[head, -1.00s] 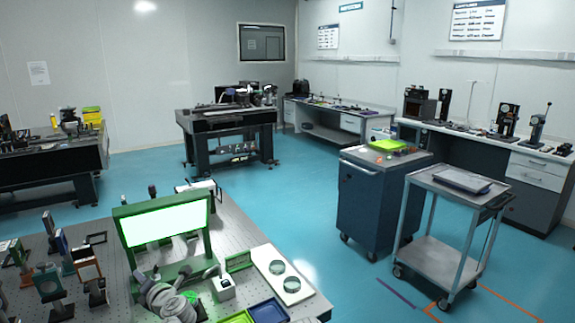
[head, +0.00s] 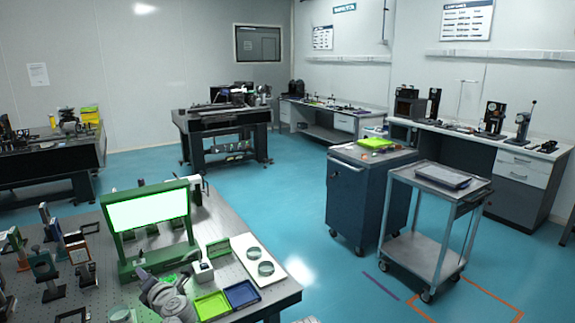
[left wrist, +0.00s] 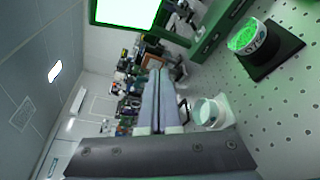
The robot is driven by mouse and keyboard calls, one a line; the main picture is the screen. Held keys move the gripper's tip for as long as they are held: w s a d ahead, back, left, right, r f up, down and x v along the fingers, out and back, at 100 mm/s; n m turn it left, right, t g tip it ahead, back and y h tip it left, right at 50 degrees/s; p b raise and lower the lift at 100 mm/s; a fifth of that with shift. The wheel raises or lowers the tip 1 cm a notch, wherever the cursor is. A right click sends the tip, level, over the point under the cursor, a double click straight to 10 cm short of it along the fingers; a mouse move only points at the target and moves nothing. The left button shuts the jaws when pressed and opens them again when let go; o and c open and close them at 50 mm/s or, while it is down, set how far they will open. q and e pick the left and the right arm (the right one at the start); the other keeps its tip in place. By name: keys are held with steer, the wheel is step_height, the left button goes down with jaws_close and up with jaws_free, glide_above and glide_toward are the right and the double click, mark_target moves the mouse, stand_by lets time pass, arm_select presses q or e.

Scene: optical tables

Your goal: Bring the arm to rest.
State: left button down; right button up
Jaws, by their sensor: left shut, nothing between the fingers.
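My left arm comes in at the bottom of the head view, over the near optical table (head: 235,290). Its gripper (head: 141,274) is in front of the green-framed lit panel (head: 149,210), small and partly merged with the arm. In the left wrist view the two grey fingers (left wrist: 160,98) lie together, shut and empty. A white holder with a round lens (left wrist: 207,112) shows just beyond them, and the lit panel (left wrist: 127,10) is at the top. My right gripper is not in view.
A yellow-green tray (head: 212,306) and a blue tray (head: 242,294) lie right of my arm. A white plate with two round lenses (head: 262,272) is behind them. Several optic mounts crowd the table's left. A grey cart (head: 425,250) and dark cabinet (head: 352,200) stand right; blue floor between is clear.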

arm_select(q)
steer(key=w+d+r+m+t+h, duration=0.2)
steer(key=w+d+m+t+h, duration=0.15)
steer(key=d+m, duration=0.25)
steer(key=w+d+r+m+t+h, duration=0.2)
steer(key=w+d+m+t+h, duration=0.15)
steer(key=d+m, duration=0.25)
steer(key=d+f+m+g+h, duration=0.3)
steer(key=d+f+m+h, duration=0.4)
steer(key=d+m, duration=0.4)
steer(key=s+d+f+m+g+h, duration=0.2)
steer(key=s+d+f+m+g, duration=0.3)
steer(key=s+f+m+g, duration=0.4)
steer(key=s+a+f+g+y, duration=0.4)
steer(key=s+a+f+g, duration=0.25)
steer(key=s, duration=0.55)
steer(key=s+d+f+m+y+b, duration=0.1)
steer(key=s+d+f+m+b, duration=0.45)
steer(key=d+f+b, duration=0.55)
step_height(320, 180, up, 13)
steer(key=p, duration=1.4)
steer(key=shift+r+n, duration=0.15)
steer(key=shift+n, duration=0.3)
